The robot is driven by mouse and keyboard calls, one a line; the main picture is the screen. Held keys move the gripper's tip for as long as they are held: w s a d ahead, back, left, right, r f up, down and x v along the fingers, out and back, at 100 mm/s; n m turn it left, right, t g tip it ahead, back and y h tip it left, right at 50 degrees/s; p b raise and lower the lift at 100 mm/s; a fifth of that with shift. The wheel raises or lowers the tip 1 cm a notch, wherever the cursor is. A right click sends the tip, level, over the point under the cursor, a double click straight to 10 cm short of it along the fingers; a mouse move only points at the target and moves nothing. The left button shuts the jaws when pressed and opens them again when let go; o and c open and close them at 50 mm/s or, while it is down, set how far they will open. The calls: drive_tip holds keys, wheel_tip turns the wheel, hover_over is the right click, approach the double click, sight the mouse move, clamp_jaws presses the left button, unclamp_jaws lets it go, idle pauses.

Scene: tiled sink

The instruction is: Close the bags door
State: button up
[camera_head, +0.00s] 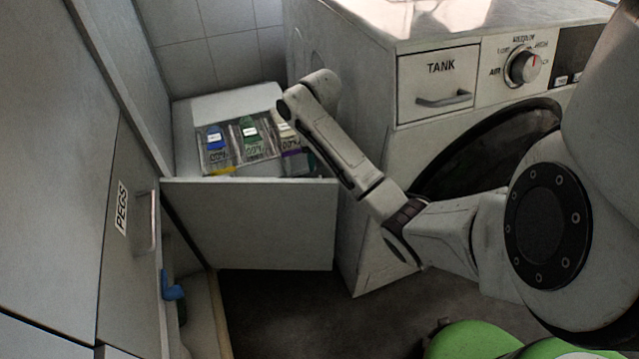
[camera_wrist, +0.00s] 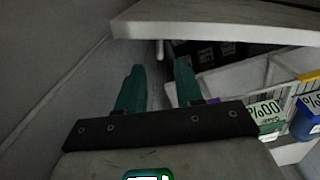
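The bags door, a flat grey panel (camera_head: 250,225), stands swung open from the cabinet on the left. Its free edge reaches close to the washing machine's side. My arm reaches over from the right, its wrist beyond the door's free edge, between the door and the machine. In the wrist view my gripper (camera_wrist: 160,88) has two green fingers apart with nothing between them. A pale panel edge (camera_wrist: 220,22) lies ahead of the fingertips, probably the door's top edge; contact cannot be told. In the head view the fingers are hidden.
A clear rack (camera_head: 222,160) of labelled bags or packs sits behind the door; it also shows right of my fingers. The washing machine (camera_head: 345,200) stands close on the right. A PEGS door (camera_head: 122,215) with a handle is at left. Dark floor (camera_head: 290,310) lies in front.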

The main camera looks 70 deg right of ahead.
wheel_tip(320, 180, down, 6)
drive_tip(key=b, duration=0.3)
drive_tip(key=shift+f, duration=0.25)
clamp_jaws()
drive_tip(key=shift+s, duration=0.1)
